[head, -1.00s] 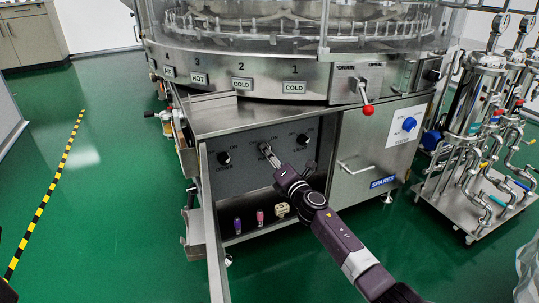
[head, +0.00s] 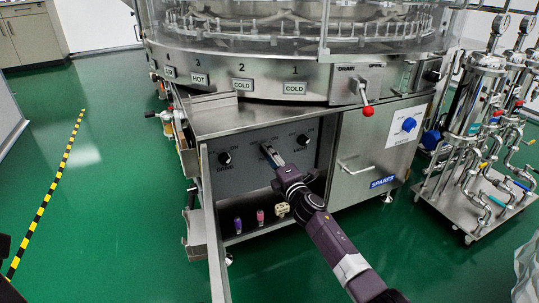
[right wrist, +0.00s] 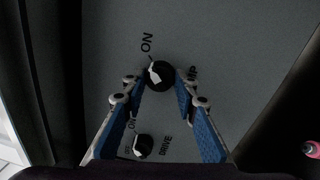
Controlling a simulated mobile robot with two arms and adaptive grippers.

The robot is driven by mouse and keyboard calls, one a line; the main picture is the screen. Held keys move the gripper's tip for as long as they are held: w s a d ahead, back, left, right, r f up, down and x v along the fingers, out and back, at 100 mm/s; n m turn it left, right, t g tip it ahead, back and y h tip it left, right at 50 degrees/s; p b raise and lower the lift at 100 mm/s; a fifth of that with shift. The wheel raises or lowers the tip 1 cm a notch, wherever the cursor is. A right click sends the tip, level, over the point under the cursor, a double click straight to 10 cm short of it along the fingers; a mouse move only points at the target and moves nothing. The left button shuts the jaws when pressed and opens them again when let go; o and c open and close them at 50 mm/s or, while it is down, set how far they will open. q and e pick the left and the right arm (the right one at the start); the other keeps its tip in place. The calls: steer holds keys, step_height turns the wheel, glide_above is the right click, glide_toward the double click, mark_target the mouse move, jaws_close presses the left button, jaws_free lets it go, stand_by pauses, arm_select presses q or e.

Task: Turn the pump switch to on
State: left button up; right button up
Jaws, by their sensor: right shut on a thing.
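The pump switch (right wrist: 163,76) is a round black knob with a white pointer mark, on a grey panel (head: 256,178). In the right wrist view its pointer lies on the knob's left side, and the ON label (right wrist: 147,42) is above it. I cannot tell whether the pointer lines up with ON. My right gripper (head: 270,150) reaches the panel from the front right and hides the pump switch in the head view. In the right wrist view my right gripper (right wrist: 160,88) has its blue-padded fingers on both sides of the knob, shut on it. My left gripper is not in view.
The drive knob (head: 224,158) is left of the gripper and another black knob (head: 303,140) is right. An open cabinet door (head: 214,230) stands at the left. Small items, including a purple one (head: 238,225), sit below the panel. A red-tipped lever (head: 367,110) juts out above.

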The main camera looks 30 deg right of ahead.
steer(key=o, duration=1.2)
steer(key=shift+c, duration=0.2)
steer(key=s+f, duration=0.1)
steer(key=s, duration=1.1)
steer(key=shift+a, duration=0.3)
